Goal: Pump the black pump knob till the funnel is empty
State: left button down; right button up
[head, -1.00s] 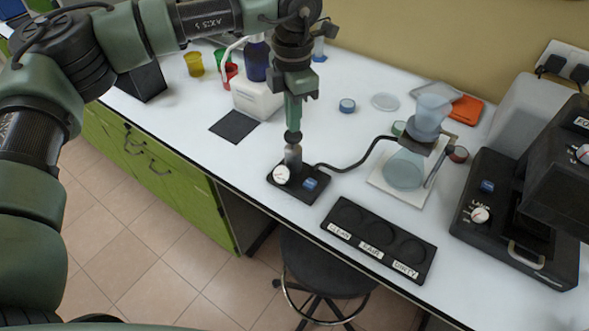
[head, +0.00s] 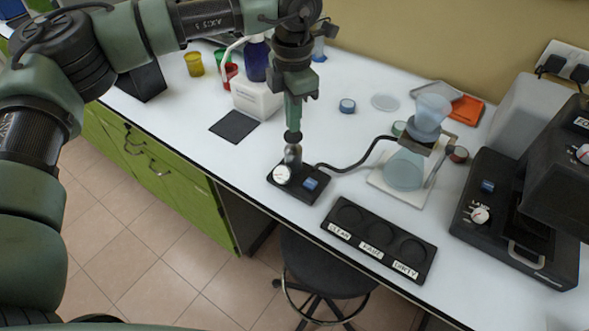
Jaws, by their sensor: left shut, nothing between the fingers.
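The small pump (head: 313,184) stands near the bench's front edge, with a round white gauge and a blue switch on its black base. Its black pump knob (head: 293,137) sits on top of the upright metal cylinder. My left gripper (head: 293,126) points straight down with shut fingers, directly over the knob and at or very near its top; I cannot tell if they touch. A black hose runs from the pump to the flask (head: 404,170). The clear funnel (head: 432,110) stands on top of the flask; its liquid level is hard to tell. My right gripper is not in view.
A black microscope-like instrument (head: 470,245) stands at the right. A white box (head: 257,100) and a dark mat (head: 234,126) are left of the pump. A stool (head: 325,268) stands below.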

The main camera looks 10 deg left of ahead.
aim_at(293, 135)
pick_arm(q)
jog(key=shift+f+b, duration=1.5)
jog(key=shift+f, duration=0.45)
jog(key=shift+r, duration=0.15)
jog(key=shift+r+p, duration=0.95)
jog(key=shift+r, duration=0.85)
jog(key=shift+f, duration=0.15)
